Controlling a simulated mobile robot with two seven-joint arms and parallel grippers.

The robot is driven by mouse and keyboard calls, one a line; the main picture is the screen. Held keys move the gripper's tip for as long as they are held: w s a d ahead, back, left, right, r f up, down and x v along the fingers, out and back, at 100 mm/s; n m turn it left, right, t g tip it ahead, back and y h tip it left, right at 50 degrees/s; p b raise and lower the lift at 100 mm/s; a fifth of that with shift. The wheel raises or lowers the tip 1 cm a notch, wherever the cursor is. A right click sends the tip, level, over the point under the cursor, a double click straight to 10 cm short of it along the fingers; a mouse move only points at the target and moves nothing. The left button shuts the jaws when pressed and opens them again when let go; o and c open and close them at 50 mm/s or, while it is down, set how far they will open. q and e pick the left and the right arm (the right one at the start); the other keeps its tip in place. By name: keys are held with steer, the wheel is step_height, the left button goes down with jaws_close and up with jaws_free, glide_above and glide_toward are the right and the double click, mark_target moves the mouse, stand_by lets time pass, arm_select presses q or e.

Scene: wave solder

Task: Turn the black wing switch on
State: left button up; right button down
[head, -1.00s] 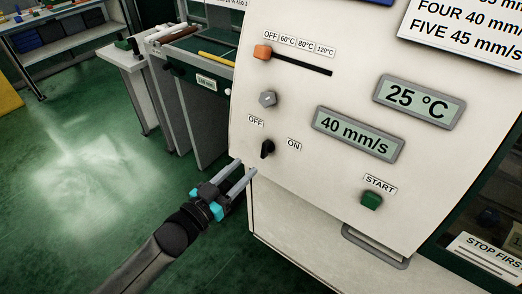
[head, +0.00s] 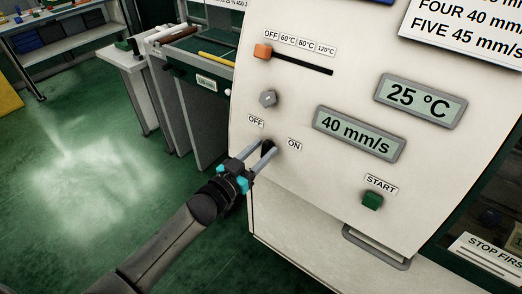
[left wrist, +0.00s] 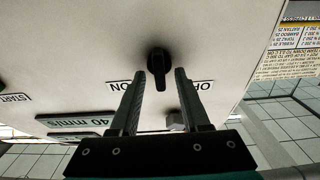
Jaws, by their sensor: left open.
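The black wing switch (left wrist: 159,66) is on the white machine panel, between the OFF label (head: 256,120) and the ON label (head: 294,144). In the left wrist view its wing lies between the two fingertips, a little beyond them. My left gripper (head: 263,149) is open, with its fingertips at the switch, one on either side. In the head view the fingers partly hide the switch (head: 269,145). I cannot tell whether the fingers touch it. My right gripper is not in view.
Above the switch are a grey hex knob (head: 267,98) and an orange slider (head: 262,51). To the right are a 40 mm/s display (head: 358,134), a 25 °C display (head: 419,102) and a green START button (head: 372,199).

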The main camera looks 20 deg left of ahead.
arm_select(q)
jaws_close()
stand_by(0.3)
steer(key=shift+m, duration=0.3)
steer(key=m+h+p, duration=0.1)
steer(key=m, duration=0.5)
steer(key=shift+d+g, duration=0.1)
steer(key=shift+g, duration=0.3)
steer(key=m, duration=0.3)
steer(key=m+g+h+p, duration=0.1)
steer(key=m, duration=0.3)
steer(key=shift+s+d+f, duration=0.1)
steer(key=shift+f, duration=0.05)
steer(key=shift+g, duration=0.3)
jaws_free()
